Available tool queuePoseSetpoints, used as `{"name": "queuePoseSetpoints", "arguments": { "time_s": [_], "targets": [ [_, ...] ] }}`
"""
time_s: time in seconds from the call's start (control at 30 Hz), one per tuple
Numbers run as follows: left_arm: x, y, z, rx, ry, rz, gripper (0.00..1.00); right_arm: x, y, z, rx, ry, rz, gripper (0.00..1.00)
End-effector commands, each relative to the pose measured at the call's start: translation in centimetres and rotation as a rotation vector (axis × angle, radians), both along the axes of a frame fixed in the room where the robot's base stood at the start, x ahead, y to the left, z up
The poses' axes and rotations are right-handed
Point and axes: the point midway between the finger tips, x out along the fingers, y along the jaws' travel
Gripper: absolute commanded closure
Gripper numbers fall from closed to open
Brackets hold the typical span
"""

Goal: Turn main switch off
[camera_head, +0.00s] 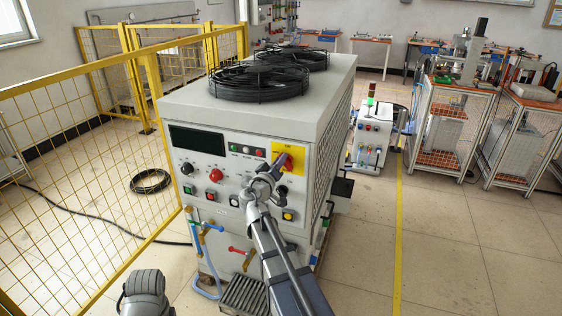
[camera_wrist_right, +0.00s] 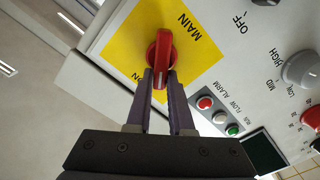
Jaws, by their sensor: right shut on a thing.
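The main switch (camera_head: 284,162) is a red rotary knob on a yellow plate (camera_head: 297,151) at the upper right of the heater's front panel. In the right wrist view the red knob (camera_wrist_right: 160,52) sits on the yellow plate (camera_wrist_right: 197,49), with "MAIN" printed beside it. My right gripper (camera_head: 276,170) reaches up to the switch from below. In the wrist view its two fingers (camera_wrist_right: 159,80) are shut on the knob's handle, one on each side. Part of the printed position label is hidden by a finger.
The grey induction heater (camera_head: 247,113) carries black fans (camera_head: 260,82) on top. Its panel has a red button (camera_head: 216,175), a dark display (camera_head: 197,139) and several knobs. A yellow fence (camera_head: 85,165) stands at left.

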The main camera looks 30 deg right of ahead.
Motion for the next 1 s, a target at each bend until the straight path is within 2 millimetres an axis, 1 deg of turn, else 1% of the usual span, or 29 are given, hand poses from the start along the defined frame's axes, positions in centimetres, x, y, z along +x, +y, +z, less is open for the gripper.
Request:
{"name": "queuePoseSetpoints", "arguments": {
  "time_s": [0.2, 0.5, 1.0],
  "targets": [
    [0.0, 0.0, -0.29, 0.0, 0.0, 0.0, 0.5, 0.23, 0.05, -0.3, -0.103, 0.121, -0.002, 1.0],
    [0.0, 0.0, -0.47, 0.0, 0.0, 0.0, 0.5, 0.34, 0.15, -0.48, -0.194, 0.229, -0.002, 1.0],
    [0.0, 0.0, -0.51, 0.0, 0.0, 0.0, 0.5, 0.37, 0.15, -0.52, -0.227, 0.267, -0.004, 1.0]
  ]
}}
